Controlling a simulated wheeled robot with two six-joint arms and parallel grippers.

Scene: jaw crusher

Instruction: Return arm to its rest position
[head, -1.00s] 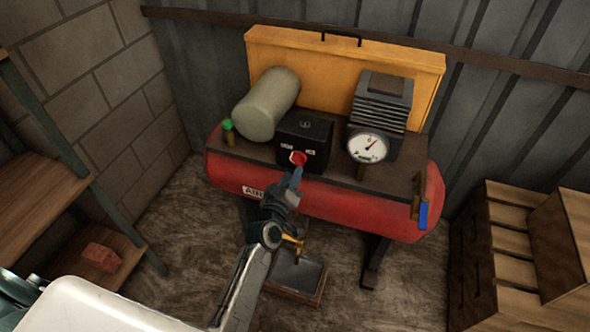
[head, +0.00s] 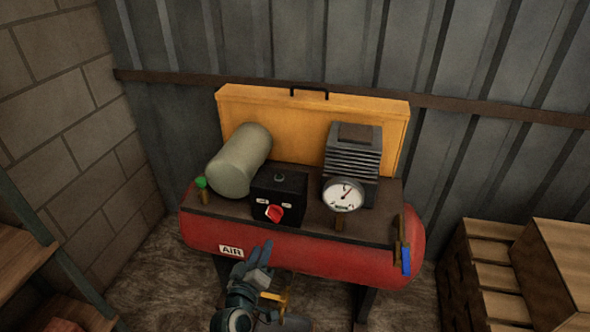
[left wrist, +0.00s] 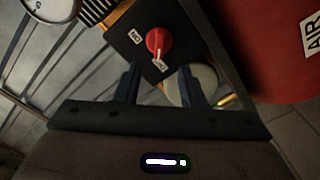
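My left gripper (head: 262,252) is in front of and below the black switch box (head: 278,197) of the red air compressor (head: 320,255). It is apart from the red knob (head: 274,213) on the box's front. In the left wrist view the two fingers (left wrist: 158,88) stand apart with nothing held between them. The red knob (left wrist: 158,41) and its two white labels show beyond the fingertips. My right gripper is in neither view.
A dial gauge (head: 343,195), grey cylinder (head: 239,160), green-topped valve (head: 202,188) and blue-handled valve (head: 406,258) are on the compressor. Wooden crates (head: 490,268) stand at right. A wooden shelf (head: 20,262) is at left.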

